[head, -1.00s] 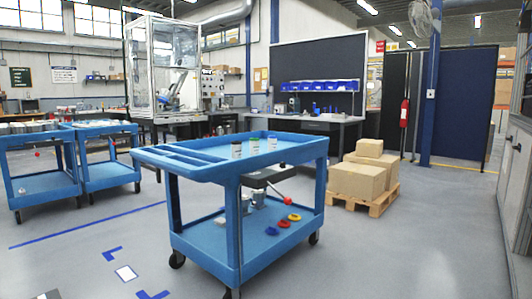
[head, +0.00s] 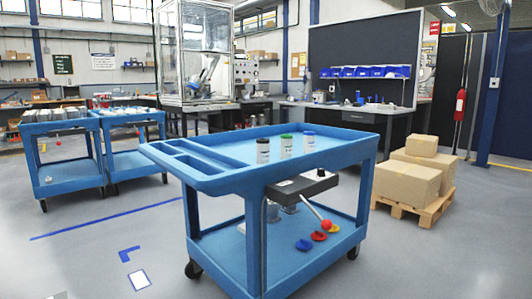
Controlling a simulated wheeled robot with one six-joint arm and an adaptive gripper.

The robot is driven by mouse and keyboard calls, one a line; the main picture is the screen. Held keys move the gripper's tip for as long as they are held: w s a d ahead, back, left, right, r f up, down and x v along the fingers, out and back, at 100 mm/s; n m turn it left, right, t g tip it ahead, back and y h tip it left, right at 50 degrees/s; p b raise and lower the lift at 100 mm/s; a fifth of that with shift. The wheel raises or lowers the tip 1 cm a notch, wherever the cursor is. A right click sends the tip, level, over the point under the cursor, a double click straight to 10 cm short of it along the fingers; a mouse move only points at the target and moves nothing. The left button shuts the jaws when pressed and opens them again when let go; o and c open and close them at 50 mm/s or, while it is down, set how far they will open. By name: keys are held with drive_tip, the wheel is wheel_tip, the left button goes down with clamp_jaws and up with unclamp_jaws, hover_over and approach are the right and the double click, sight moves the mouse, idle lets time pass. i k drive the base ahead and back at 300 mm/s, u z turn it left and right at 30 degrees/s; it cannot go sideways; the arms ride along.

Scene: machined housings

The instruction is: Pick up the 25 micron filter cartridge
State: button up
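Three small cylindrical cartridges with pale labels stand upright in a row on the top tray of the blue cart (head: 225,183). The left one has a black cap (head: 263,151), the middle one a green cap (head: 286,146), and the right one a blue cap (head: 309,143). The label print is too small to read, so I cannot tell which is the 25 micron one. My gripper is not in view.
A grey device (head: 301,185) with a red-knobbed lever hangs at the cart's side. Metal cylinders and coloured parts (head: 319,236) lie on its lower shelf. Boxes on a pallet (head: 428,213) stand right; two blue carts (head: 133,151) stand left.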

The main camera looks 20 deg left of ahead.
sight(263, 151)
drive_tip(key=u, duration=0.35)
drive_tip(key=i, duration=0.7)
drive_tip(key=u, duration=0.6)
